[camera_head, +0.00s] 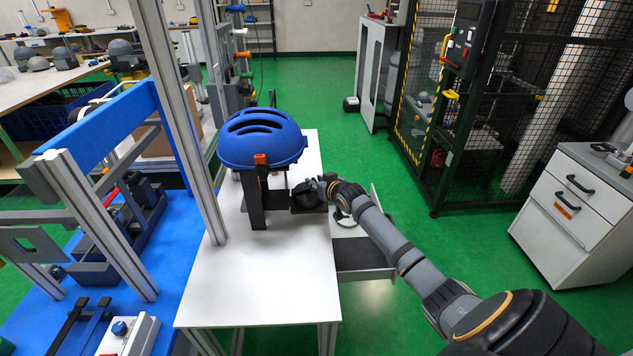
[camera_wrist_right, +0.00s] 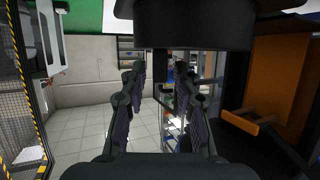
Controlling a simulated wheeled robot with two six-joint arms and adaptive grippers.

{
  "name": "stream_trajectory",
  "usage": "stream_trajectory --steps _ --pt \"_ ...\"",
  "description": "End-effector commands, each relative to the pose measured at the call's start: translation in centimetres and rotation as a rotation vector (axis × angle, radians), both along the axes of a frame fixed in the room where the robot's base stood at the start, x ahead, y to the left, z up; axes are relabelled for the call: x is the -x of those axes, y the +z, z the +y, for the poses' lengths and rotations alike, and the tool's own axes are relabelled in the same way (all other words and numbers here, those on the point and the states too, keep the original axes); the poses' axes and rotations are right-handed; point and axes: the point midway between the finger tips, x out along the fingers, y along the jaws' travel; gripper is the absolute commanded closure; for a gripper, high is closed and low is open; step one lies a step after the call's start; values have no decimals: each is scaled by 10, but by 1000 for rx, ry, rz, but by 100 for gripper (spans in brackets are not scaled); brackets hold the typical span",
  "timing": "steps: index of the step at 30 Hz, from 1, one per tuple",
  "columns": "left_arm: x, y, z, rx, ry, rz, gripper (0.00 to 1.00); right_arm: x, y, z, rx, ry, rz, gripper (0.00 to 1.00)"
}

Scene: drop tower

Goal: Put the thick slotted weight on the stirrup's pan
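My right gripper (camera_head: 318,190) reaches in from the right beside the dark stand that carries a blue helmet (camera_head: 262,138). In the right wrist view its two fingers (camera_wrist_right: 160,85) are apart, with a gap between them and nothing clearly held. A large dark rounded body (camera_wrist_right: 215,22) lies just past the fingertips, crossing the top of that view. In the head view a dark object (camera_head: 305,196) sits at the gripper, under the helmet's right side. I cannot tell whether either is the slotted weight or the stirrup's pan. My left gripper is not in view.
The white table (camera_head: 265,300) is clear at its front. An open drawer (camera_head: 360,256) sticks out on its right. A metal upright (camera_head: 180,110) and a blue bench (camera_head: 180,300) stand to the left. An orange-brown part (camera_wrist_right: 275,85) is close right in the wrist view.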

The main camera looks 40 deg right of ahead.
Motion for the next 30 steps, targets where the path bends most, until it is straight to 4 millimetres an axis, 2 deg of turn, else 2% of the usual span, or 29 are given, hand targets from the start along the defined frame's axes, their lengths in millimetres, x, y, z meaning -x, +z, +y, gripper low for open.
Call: stream_trajectory --steps 8,11,14,21,25,30 --pt "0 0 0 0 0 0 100 1 1 0 1 0 0 66" --pt "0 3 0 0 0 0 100 8 4 0 4 0 2 66" --pt "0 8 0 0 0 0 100 26 12 3 7 2 4 66" --pt "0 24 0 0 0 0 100 80 36 10 13 5 7 66" --pt "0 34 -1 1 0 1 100 97 44 12 11 1 6 66" --pt "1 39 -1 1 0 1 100 108 47 15 6 1 3 66"
